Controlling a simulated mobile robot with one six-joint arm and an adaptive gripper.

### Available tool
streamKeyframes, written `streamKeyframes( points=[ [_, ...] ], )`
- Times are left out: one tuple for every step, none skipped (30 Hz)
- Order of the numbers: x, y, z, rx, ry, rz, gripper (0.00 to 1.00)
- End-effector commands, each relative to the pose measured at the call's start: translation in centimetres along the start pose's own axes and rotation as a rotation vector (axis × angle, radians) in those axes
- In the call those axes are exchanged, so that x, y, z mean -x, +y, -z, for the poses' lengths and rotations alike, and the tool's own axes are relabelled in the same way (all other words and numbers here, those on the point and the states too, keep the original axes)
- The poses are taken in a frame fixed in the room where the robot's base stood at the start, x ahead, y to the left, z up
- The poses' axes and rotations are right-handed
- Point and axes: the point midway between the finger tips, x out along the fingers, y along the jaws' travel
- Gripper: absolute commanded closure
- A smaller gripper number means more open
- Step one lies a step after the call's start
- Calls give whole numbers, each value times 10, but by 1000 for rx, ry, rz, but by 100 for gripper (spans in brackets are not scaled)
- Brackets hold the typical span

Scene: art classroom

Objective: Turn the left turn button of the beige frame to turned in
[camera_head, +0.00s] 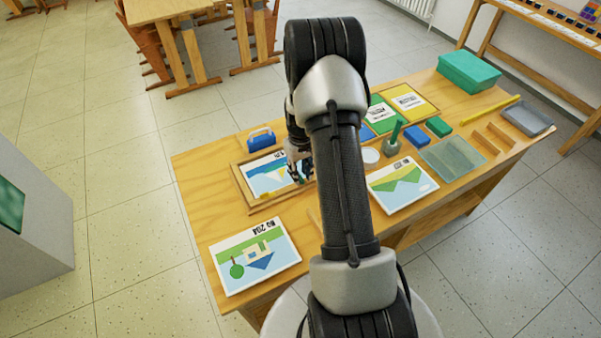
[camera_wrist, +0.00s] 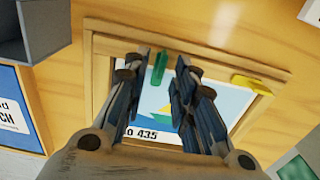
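The beige wooden frame (camera_head: 243,193) lies on the table with a blue, white and yellow picture (camera_head: 262,175) in it. It also shows in the wrist view (camera_wrist: 97,75). In the wrist view, a green turn button (camera_wrist: 159,70) is on the left and points from the frame bar over the picture. A yellow turn button (camera_wrist: 252,85) on the right lies roughly along the same bar. My gripper (camera_wrist: 158,72) is open. Its fingertips are on both sides of the green button, apart from it in the picture; exact height is unclear. In the head view my gripper (camera_head: 300,165) is over the frame's right part.
A blue case (camera_head: 261,139) stands behind the frame. A loose picture card (camera_head: 254,256) lies in front left, another (camera_head: 402,187) to the right. A grey box (camera_wrist: 35,30) shows in the wrist view.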

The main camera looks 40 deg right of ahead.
Motion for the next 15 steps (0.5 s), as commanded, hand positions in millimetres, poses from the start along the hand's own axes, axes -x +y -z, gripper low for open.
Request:
streamKeyframes(
  points=[
    [7, 0, 1, 0, 3, -1, 75],
    [12, 0, 1, 0, 4, -2, 75],
    [19, 0, 1, 0, 4, -1, 75],
    [25, 0, 1, 0, 5, -2, 75],
    [32, 0, 1, 0, 6, -2, 75],
    [40, 0, 1, 0, 5, -2, 75],
    [48, 0, 1, 0, 6, -2, 75],
    [54, 0, 1, 0, 5, -2, 75],
    [63, 0, 1, 0, 6, -2, 75],
    [69, 0, 1, 0, 5, -2, 75],
    [75, 0, 1, 0, 5, -2, 75],
    [82, 0, 1, 0, 4, -2, 75],
    [88, 0, 1, 0, 4, -2, 75],
    [93, 0, 1, 0, 5, -2, 75],
    [98, 0, 0, 0, 3, -1, 75]
  ],
)
